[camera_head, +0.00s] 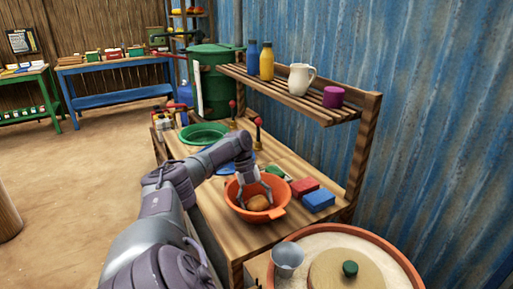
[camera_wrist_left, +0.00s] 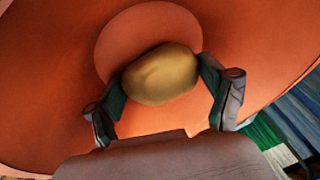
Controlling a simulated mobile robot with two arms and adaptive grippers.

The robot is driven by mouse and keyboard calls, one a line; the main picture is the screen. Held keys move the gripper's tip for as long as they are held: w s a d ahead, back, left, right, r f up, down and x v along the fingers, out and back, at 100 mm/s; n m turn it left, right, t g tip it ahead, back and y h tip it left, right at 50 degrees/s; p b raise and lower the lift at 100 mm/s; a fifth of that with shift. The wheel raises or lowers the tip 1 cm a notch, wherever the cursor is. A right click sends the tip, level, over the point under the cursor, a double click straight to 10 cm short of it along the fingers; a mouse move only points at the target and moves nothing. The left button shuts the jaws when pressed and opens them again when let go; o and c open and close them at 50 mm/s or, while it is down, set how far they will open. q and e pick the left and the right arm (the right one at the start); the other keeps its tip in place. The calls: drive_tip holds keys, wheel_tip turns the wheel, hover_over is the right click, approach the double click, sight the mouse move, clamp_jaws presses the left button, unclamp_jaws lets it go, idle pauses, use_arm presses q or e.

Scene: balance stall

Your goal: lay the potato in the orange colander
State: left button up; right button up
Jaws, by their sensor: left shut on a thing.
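The orange colander (camera_head: 279,212) stands on the wooden bench near its front end. My left gripper (camera_head: 255,196) reaches down inside the colander's rim. It is shut on the potato (camera_head: 258,203), a brown-yellow oval. In the left wrist view the potato (camera_wrist_left: 160,75) sits between the two fingertips of my gripper (camera_wrist_left: 160,90), with the orange colander wall (camera_wrist_left: 50,60) and its round bottom behind it. I cannot tell whether the potato touches the bottom. My right gripper is not in view.
Red (camera_head: 305,186) and blue (camera_head: 318,200) blocks lie right of the colander. A green basin (camera_head: 204,133) is farther back. A wooden shelf (camera_head: 300,96) with bottles, a jug and a cup overhangs the bench. A round tub (camera_head: 385,245) with a metal cup (camera_head: 288,259) stands in front.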

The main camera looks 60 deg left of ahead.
use_arm(q)
drive_tip(key=o, duration=1.2)
drive_tip(key=v, duration=1.2)
drive_tip(key=shift+d, duration=0.15)
